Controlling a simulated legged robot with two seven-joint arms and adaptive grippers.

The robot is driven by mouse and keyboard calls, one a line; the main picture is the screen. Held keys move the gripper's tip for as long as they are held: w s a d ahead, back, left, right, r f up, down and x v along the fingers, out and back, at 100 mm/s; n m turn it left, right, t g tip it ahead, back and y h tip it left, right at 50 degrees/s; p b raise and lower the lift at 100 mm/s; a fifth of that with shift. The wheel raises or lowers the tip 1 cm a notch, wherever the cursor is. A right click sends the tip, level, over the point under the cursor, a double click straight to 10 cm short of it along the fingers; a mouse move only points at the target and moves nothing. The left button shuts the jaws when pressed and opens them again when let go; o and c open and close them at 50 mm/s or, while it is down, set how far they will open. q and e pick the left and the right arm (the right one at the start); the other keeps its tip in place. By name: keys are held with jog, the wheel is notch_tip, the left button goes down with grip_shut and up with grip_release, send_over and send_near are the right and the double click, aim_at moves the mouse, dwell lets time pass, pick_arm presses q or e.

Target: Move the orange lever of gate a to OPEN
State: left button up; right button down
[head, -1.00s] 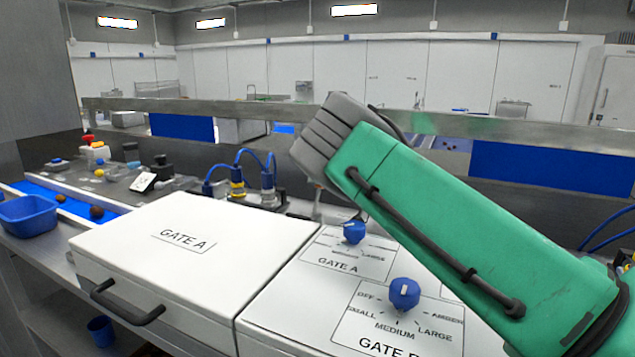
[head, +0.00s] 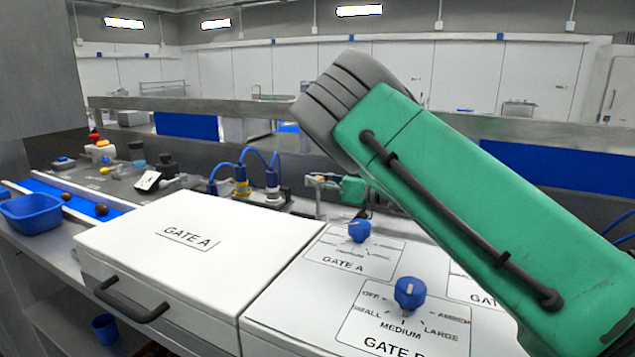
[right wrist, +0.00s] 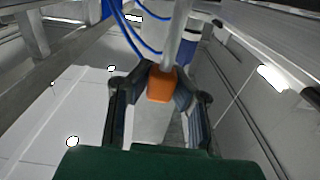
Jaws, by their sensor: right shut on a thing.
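The orange lever (right wrist: 162,84) of gate a shows in the right wrist view as an orange grip on a grey rod. My right gripper (right wrist: 165,88) is closed around it, one finger on each side. In the head view, the green hand of this gripper (head: 328,183) shows small below my forearm, behind the white GATE A housing (head: 210,250), with a bit of orange at its fingertips. The lever's position marks cannot be read. My left gripper is not in view.
Blue knobs for GATE A (head: 359,231) and another gate (head: 409,292) stand on the white panel in front of the right arm. Blue cables (head: 255,153) and valves are left of the gripper. A blue tub (head: 30,212) sits by the belt at far left.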

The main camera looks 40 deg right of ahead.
jog(key=shift+s+a+f+n, duration=0.4)
jog(key=shift+a+n, duration=0.25)
jog(key=shift+n, duration=0.15)
jog(key=shift+b, duration=0.3)
jog(key=c, duration=1.4)
grip_release()
jog(key=shift+d+r, duration=0.15)
jog(key=shift+d, duration=0.05)
jog(key=shift+s+d, duration=0.15)
jog(key=shift+s, duration=0.05)
jog(key=v, duration=1.1)
jog(key=shift+s+d, duration=0.15)
jog(key=shift+d, duration=0.05)
